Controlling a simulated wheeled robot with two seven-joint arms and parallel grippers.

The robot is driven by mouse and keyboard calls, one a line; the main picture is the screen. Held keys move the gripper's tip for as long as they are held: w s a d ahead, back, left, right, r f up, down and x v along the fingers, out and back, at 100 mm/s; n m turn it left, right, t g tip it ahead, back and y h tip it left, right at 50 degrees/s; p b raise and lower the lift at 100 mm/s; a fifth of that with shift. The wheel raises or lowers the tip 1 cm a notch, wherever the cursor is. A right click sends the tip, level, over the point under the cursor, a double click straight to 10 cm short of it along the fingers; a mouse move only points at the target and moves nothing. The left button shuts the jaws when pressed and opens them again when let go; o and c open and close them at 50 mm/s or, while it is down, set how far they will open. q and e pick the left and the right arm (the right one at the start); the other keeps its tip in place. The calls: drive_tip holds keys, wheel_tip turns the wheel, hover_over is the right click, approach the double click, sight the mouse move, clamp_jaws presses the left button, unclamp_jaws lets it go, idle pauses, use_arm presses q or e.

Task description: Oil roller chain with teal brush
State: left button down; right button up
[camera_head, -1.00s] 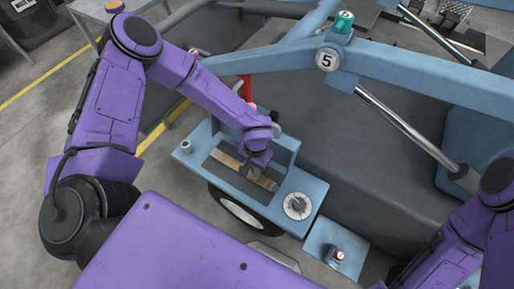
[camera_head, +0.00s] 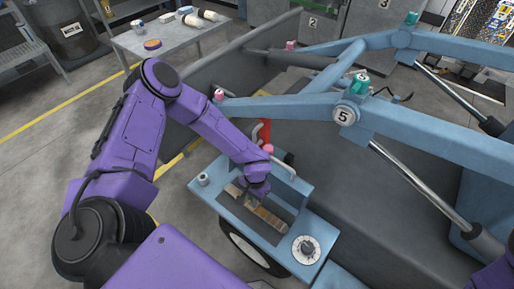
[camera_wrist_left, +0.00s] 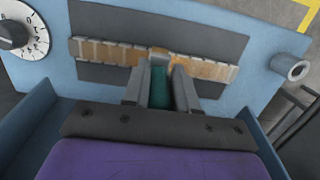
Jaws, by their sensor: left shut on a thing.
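The roller chain (camera_head: 267,216) is a tan-and-grey strip lying in a dark slot on top of a light blue cart. It also runs across the left wrist view (camera_wrist_left: 205,71). My left gripper (camera_head: 252,196) is over the chain, pointing down. In the left wrist view its two grey fingers (camera_wrist_left: 160,82) are shut on the teal brush (camera_wrist_left: 158,88), gripped by its teal handle. The brush's pale tip reaches the near edge of the chain; whether it presses on it I cannot tell. My right gripper is out of view.
A white dial (camera_head: 305,249) and a small metal cup (camera_head: 203,180) sit at the cart top's ends. A pale handle bar (camera_head: 268,157) rises behind the slot. A big blue frame arm (camera_head: 440,139) with a teal-capped fitting (camera_head: 359,84) spans the right. A table (camera_head: 170,40) holds bottles behind.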

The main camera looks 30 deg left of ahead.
use_arm(q)
drive_tip(key=shift+w+a+p, duration=0.2)
drive_tip(key=shift+a+p, duration=0.9)
drive_tip(key=shift+a, duration=2)
drive_tip(key=shift+w+a, duration=0.15)
drive_tip(key=shift+a, duration=1.3)
drive_tip(key=shift+w+a, duration=0.1)
drive_tip(key=shift+a, duration=1.45)
wheel_tip(320, 180, up, 7)
drive_tip(key=p, duration=0.6)
